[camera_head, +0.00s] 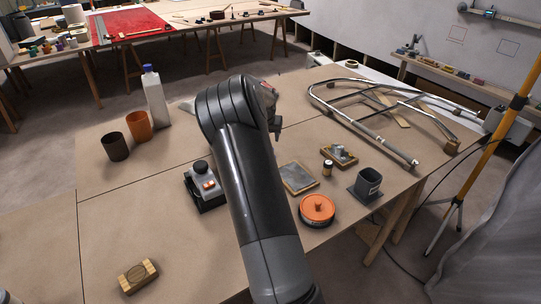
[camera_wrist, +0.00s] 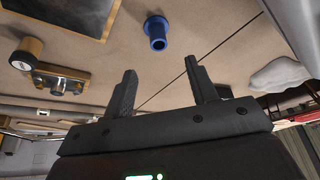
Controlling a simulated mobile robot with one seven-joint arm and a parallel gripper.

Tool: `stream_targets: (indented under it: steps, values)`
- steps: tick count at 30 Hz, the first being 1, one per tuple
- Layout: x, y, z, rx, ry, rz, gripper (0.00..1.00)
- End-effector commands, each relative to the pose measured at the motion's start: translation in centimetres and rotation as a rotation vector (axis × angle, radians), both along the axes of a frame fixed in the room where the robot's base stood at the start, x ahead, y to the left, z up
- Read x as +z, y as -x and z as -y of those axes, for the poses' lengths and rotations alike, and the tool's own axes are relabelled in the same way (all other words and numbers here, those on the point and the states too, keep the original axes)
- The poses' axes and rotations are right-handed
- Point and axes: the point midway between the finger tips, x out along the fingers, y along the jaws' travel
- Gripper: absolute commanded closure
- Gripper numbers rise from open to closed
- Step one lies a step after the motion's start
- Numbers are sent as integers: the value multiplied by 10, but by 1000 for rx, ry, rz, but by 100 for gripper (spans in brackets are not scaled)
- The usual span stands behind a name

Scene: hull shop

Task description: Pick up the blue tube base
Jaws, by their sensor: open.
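The blue tube base (camera_wrist: 157,33) is a short blue tube with a flared round flange. It stands on the brown tabletop in the wrist view, near the top middle. My gripper (camera_wrist: 161,67) is open and empty, with its two dark fingers apart below the tube base in that picture. The fingers do not touch it. In the head view I do not see the tube base, and my arm covers the middle of the table and hides the fingers.
In the wrist view, a small jar (camera_wrist: 28,48) and a wooden block with metal fittings (camera_wrist: 62,80) lie left; a grey cloth-like lump (camera_wrist: 280,76) lies right. In the head view, a bent metal tube frame (camera_head: 375,140), an orange round tin (camera_head: 317,209) and a grey holder (camera_head: 368,183) stand right.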

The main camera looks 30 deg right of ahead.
Motion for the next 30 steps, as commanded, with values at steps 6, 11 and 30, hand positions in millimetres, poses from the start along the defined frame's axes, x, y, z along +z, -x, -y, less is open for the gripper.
stream_targets:
  steps: [6, 11, 30]
  values:
    - [-22, -7, 10, -7, 10, -5, 47]
    - [-45, -15, 17, -7, 9, -5, 47]
    - [-103, -33, 34, -6, 9, -3, 47]
